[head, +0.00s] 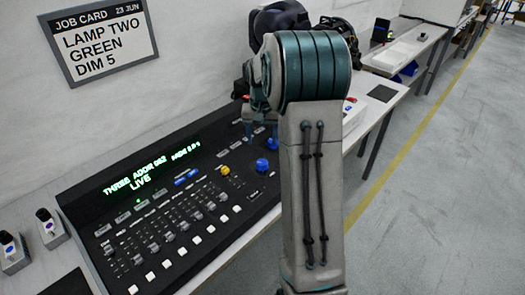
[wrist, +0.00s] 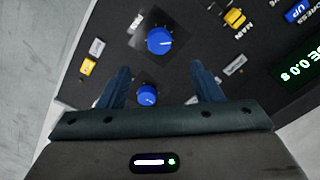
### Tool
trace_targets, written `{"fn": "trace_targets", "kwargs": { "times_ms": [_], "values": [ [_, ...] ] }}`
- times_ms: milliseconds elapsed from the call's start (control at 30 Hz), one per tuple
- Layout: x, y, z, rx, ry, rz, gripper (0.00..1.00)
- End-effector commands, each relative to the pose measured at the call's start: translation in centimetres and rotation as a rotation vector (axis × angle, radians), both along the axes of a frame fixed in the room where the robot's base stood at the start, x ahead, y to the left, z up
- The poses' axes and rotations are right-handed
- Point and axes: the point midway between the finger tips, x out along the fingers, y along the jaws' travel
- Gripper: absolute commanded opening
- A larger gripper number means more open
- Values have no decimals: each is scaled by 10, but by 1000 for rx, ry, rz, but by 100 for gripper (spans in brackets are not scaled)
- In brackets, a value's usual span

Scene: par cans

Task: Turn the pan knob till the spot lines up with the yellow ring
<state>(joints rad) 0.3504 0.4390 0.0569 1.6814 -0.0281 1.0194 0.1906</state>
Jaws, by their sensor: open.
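Two blue knobs are on the dark console. In the wrist view, the larger blue knob (wrist: 159,40) has a pale pointer line and lies beyond my fingertips. The smaller-looking blue knob (wrist: 148,93) appears between my fingers, near the palm. The head view also shows one blue knob (head: 262,164) and another blue knob (head: 271,144). My gripper (wrist: 161,72) is open and empty above the console; I see no contact with a knob. The light spot and yellow ring are not in view.
The lighting console (head: 150,215) has sliders, buttons and a green-lit display (head: 140,180) reading "LIVE". A job card (head: 100,42) on the wall reads "LAMP TWO GREEN DIM 5". A yellow knob (head: 224,170) sits left of the blue knobs. Floor at right is clear.

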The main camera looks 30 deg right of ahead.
Motion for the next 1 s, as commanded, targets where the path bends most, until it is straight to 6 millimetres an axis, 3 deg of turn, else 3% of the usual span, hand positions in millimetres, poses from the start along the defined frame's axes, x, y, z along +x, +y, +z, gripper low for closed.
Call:
{"fn": "trace_targets", "kwargs": {
  "times_ms": [100,300,900,1000],
  "values": [
    [1,0,21,-1,-4,1,59],
    [0,0,38,1,0,1,59],
    [0,0,40,0,0,0,59],
    [-9,11,49,-5,-11,22,59]
  ]
}}
